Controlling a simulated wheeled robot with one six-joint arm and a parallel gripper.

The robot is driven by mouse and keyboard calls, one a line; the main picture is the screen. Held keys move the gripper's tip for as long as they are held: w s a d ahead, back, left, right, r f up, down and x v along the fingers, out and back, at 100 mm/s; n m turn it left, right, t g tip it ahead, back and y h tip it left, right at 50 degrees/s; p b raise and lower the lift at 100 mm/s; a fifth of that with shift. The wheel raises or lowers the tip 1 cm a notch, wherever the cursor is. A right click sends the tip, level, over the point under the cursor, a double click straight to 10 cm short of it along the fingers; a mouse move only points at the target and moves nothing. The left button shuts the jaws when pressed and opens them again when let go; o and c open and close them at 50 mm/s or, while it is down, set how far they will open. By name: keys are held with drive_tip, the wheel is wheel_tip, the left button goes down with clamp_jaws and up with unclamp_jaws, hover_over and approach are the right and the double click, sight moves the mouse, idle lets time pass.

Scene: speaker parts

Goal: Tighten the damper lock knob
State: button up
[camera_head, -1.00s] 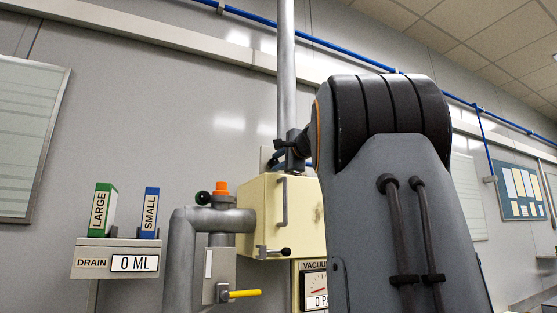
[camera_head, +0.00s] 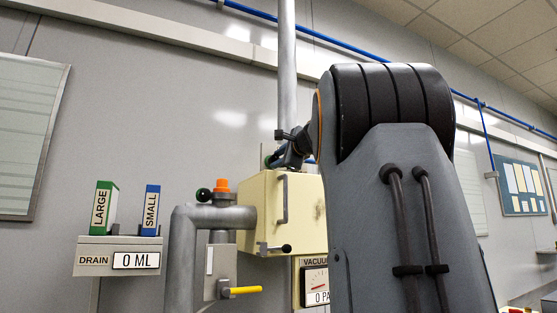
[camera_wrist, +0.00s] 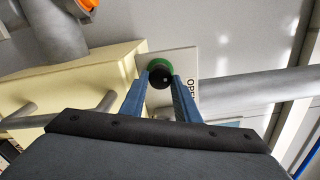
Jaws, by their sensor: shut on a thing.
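The damper lock knob (camera_wrist: 160,77) is a small round knob with a dark front and a green rim, in the middle of the wrist view. It sits in front of a pale plate (camera_wrist: 183,62) with partly hidden "OPEN" lettering. My gripper (camera_wrist: 160,80) has its two blue fingers on either side of the knob and is shut on it. In the head view my gripper (camera_head: 276,160) is beside the vertical grey pipe, above the cream box, with a bit of green at its tips. My arm hides much of that area.
The cream box (camera_head: 262,212) with a handle lies just below my gripper. The vertical grey pipe (camera_head: 287,60) rises close by. To the left are a thick grey pipe (camera_head: 183,255) with an orange cap (camera_head: 221,185), a yellow-handled valve (camera_head: 243,290) and a drain readout (camera_head: 118,257).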

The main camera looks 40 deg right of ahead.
drive_tip(key=o, duration=1.1)
drive_tip(key=shift+f, duration=0.1)
drive_tip(key=shift+c, duration=0.2)
drive_tip(key=shift+s, duration=0.15)
drive_tip(key=b+v, duration=0.3)
drive_tip(key=v, duration=0.4)
drive_tip(key=shift+s+b, duration=0.35)
